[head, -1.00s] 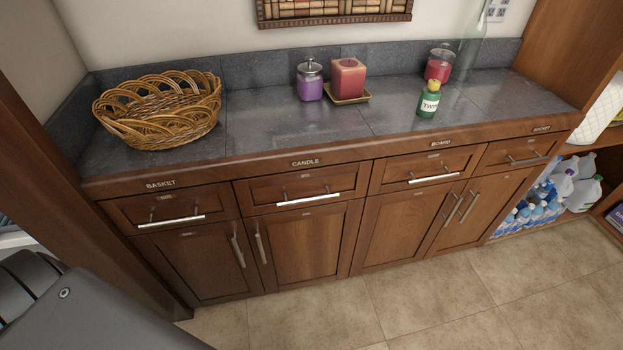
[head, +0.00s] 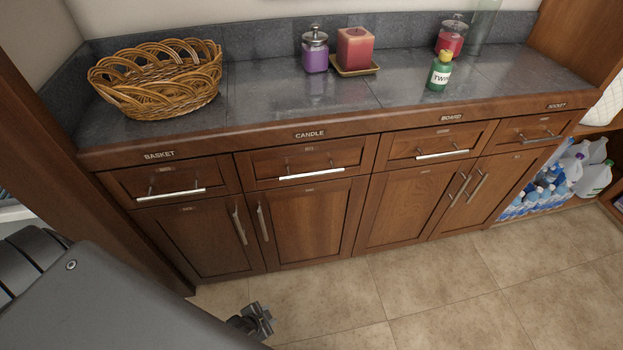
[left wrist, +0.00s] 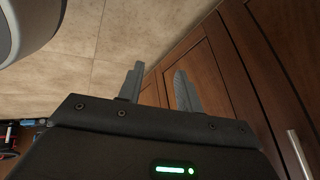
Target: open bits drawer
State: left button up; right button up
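A row of wooden drawers, all closed, runs under the dark countertop. From left to right they are the drawer under the BASKET label (head: 170,181), the one under CANDLE (head: 308,163), the one under BOARD (head: 430,144) and a far right one (head: 536,130). Each has a silver bar handle. Small tags on the drawer fronts are too small to read, so I cannot tell which is the bits drawer. My left gripper (head: 258,318) is low in front of the cabinets, over the floor, apart from the handles. In the left wrist view its two fingers (left wrist: 160,85) are spread and empty. My right gripper is not in view.
On the counter (head: 270,95) stand a wicker basket (head: 155,80), a purple jar (head: 315,55), a red candle (head: 355,47) and a green bottle (head: 440,70). Cabinet doors (head: 300,225) are closed below. Bottles (head: 545,190) fill the right shelf. The tiled floor (head: 400,290) is clear.

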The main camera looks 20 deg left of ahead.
pick_arm(q)
jog(key=w+r+m+t+b, duration=0.3)
jog(key=w+r+m+t, duration=0.2)
jog(key=w+r, duration=0.85)
jog(key=m+t+h+b, duration=0.3)
jog(key=m+t+b, duration=0.1)
jog(key=m+t, duration=0.45)
send_near(312, 174)
jog(key=shift+m+g, duration=0.35)
jog(key=x, duration=1)
jog(key=shift+w+a, duration=0.15)
jog(key=shift+w, duration=0.05)
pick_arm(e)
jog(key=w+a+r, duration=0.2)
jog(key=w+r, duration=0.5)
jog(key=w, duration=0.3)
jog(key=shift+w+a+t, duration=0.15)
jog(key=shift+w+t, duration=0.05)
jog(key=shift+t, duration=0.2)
pick_arm(q)
grip_shut()
